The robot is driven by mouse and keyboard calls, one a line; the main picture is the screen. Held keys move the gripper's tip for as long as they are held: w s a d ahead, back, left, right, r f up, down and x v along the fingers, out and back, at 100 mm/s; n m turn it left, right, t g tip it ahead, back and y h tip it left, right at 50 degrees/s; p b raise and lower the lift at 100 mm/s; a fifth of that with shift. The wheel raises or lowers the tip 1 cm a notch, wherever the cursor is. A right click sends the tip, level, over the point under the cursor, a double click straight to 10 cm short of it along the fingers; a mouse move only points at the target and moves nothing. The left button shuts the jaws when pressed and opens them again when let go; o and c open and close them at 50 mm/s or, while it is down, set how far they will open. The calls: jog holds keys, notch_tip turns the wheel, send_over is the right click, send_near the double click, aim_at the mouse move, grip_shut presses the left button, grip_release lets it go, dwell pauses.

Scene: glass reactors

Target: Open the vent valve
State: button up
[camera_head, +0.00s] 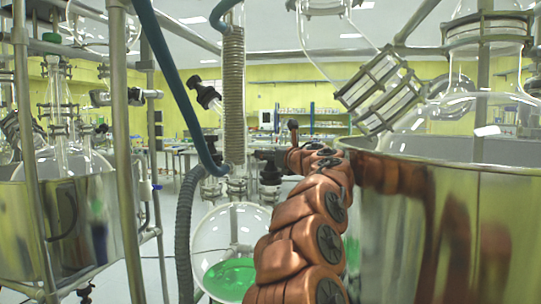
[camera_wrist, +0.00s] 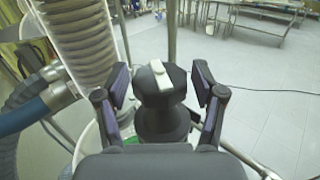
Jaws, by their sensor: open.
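The vent valve appears to be the black faceted knob with a white bar on top (camera_wrist: 152,82), in the middle of the wrist view. My gripper (camera_wrist: 161,88) is open, with one finger on each side of the knob. Small gaps seem to show between the pads and the knob; I cannot tell whether either touches. In the head view my copper-coloured arm reaches forward to the dark gripper (camera_head: 268,155). A black knob (camera_head: 270,175) shows just below it, above the round flask (camera_head: 212,240) with green liquid. The valve's lower body is partly hidden by my gripper.
A ribbed column (camera_wrist: 75,35) and a blue hose (camera_wrist: 28,115) stand close left of the gripper. In the head view, a large metal vessel (camera_head: 470,220) is close on the right and a metal bath (camera_head: 75,225) stands left. Open floor (camera_wrist: 265,100) lies to the right.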

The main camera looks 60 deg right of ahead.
jog(key=shift+w+a+m+g+h+b, duration=0.15)
jog(key=shift+m+g+h+b, duration=0.15)
jog(key=shift+m+h, duration=0.3)
jog(key=m+g+h, duration=0.2)
jog(key=h, duration=0.1)
jog(key=shift+r+m+g+h+p, duration=0.15)
jog(key=shift+m+g+h+p, duration=0.15)
jog(key=shift+p, duration=0.05)
jog(key=m+g+h+p, duration=0.2)
jog(key=g+p, duration=0.1)
jog(key=shift+r+m+h, duration=0.15)
jog(key=shift+m+h, duration=0.15)
jog(key=shift+h, duration=0.1)
jog(key=m+g+h+p, duration=0.1)
jog(key=g+p, duration=0.1)
jog(key=p, duration=0.1)
jog(key=shift+m, duration=0.3)
jog(key=shift+f+g+p, duration=0.2)
jog(key=shift+g+p, duration=0.2)
jog(key=shift+f, duration=0.1)
